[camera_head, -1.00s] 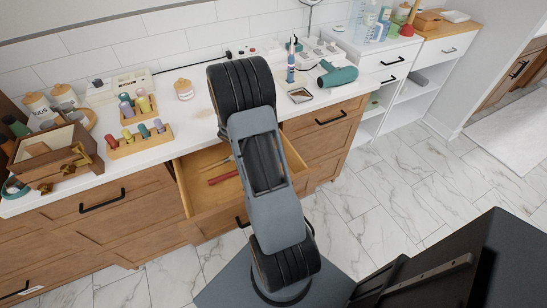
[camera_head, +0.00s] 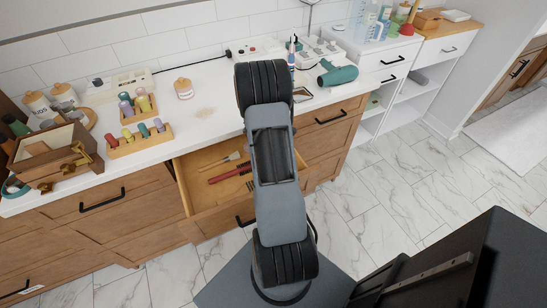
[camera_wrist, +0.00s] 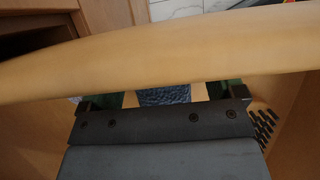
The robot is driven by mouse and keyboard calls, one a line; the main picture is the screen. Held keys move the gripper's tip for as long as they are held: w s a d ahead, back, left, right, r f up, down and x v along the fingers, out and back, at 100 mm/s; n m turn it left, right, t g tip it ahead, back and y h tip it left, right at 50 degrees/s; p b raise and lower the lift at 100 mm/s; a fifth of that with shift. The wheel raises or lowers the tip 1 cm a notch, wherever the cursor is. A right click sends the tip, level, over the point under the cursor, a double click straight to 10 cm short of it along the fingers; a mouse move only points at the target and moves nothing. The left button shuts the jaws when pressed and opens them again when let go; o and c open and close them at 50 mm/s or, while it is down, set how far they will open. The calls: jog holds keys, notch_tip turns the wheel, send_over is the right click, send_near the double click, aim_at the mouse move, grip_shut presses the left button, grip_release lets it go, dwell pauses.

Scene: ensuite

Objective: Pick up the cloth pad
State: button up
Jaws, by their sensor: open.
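A blue textured patch, which looks like the cloth pad (camera_wrist: 165,95), shows in the wrist view between the fingers of my gripper (camera_wrist: 163,99). Only a small part of it is visible; a pale wooden bar (camera_wrist: 160,62) crosses the view and hides the rest. My gripper is open, with its fingers spread to either side of the blue patch. The bar hides the fingertips, so I cannot tell how close they are to the pad. In the head view my arm covers the gripper, and I do not see the pad there.
The open drawer (camera_head: 183,187) holds a red-handled tool (camera_head: 228,174) and a brush (camera_head: 222,161). Black bristles (camera_wrist: 263,122) show right of my gripper in the wrist view. The counter (camera_head: 207,98) carries a wooden box (camera_head: 55,160), peg racks and a teal hair dryer (camera_head: 338,76).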

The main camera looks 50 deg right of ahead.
jog(key=shift+c, duration=0.4)
jog(key=c, duration=0.9)
jog(key=shift+r, duration=0.45)
notch_tip(320, 180, up, 2)
jog(key=shift+r+p, duration=0.1)
jog(key=shift+p, duration=0.25)
jog(key=shift+s+a+r+p, duration=0.2)
jog(key=shift+s+a+r, duration=0.8)
jog(key=shift+a+r, duration=0.9)
jog(key=shift+s+a+r+p, duration=0.2)
jog(key=shift+s+a+r, duration=1.05)
jog(key=shift+a, duration=1.1)
jog(key=shift+s+a+r+p, duration=0.2)
jog(key=shift+s+a+r, duration=0.55)
jog(key=shift+a+r, duration=1.25)
jog(key=shift+a+f, duration=0.15)
